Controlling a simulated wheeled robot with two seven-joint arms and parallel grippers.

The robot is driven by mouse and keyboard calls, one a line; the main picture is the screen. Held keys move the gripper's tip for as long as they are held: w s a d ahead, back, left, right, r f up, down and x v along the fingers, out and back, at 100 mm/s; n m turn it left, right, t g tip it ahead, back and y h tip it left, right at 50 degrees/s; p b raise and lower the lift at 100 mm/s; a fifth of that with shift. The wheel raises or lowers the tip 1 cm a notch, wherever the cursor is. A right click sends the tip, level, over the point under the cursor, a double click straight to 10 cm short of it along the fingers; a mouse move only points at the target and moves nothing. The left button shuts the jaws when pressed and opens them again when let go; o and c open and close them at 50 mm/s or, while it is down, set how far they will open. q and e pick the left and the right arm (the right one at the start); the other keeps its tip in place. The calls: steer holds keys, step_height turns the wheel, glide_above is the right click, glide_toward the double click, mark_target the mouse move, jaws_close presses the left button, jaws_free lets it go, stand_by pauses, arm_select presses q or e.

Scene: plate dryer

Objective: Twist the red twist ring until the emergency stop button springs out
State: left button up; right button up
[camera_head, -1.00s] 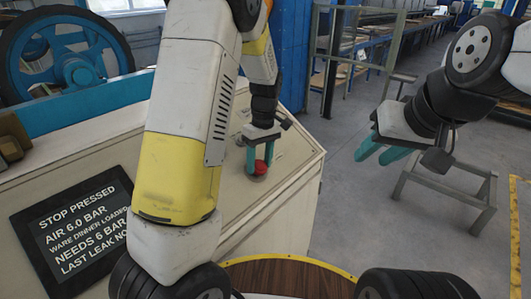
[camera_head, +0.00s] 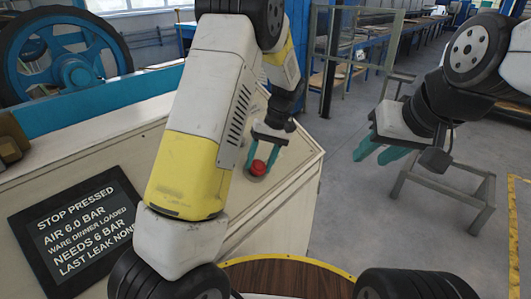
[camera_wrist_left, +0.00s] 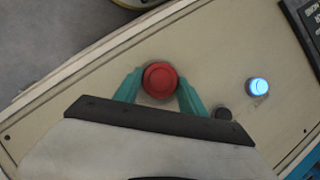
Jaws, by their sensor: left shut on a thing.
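The red emergency stop button with its twist ring (camera_head: 258,168) sits on the cream panel top (camera_head: 225,212) near its right corner. In the left wrist view the round red button (camera_wrist_left: 160,79) lies between the two teal fingers. My left gripper (camera_head: 259,165) is shut on the red twist ring, one finger at each side. The fingers hide parts of the ring's sides. My right gripper (camera_head: 367,155) is open and empty, in the air right of the panel. A dark screen (camera_head: 80,235) on the panel reads "STOP PRESSED" and "AIR 6.0 BAR".
A lit blue button (camera_wrist_left: 258,87) and a small dark knob (camera_wrist_left: 223,113) are on the panel near the left gripper. A grey metal stand (camera_head: 440,185) stands on the floor beyond the right gripper. A blue wheel (camera_head: 70,55) is at the back left.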

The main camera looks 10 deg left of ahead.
stand_by(0.4)
arm_select(q)
steer(key=o, duration=1.4)
steer(key=v, duration=0.7)
steer(key=shift+w+d+r, duration=0.15)
steer(key=shift+r, duration=0.2)
